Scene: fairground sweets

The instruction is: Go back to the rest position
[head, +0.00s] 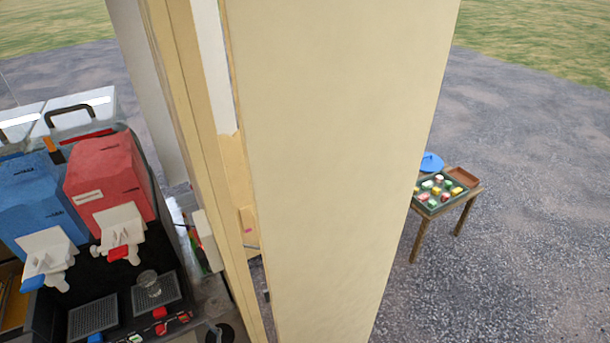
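Neither of my grippers shows in the head view. No part that I can surely call my arm is in sight. A tall cream panel (335,150) fills the middle of the view and hides what lies behind it.
At left stands a drinks machine with a blue tank (40,205) and a red tank (108,178). A clear cup (149,284) is on its drip grate. At right, a small wooden table (466,194) holds a tray of colourful sweets (440,190). Grey paving (530,230) around it is clear.

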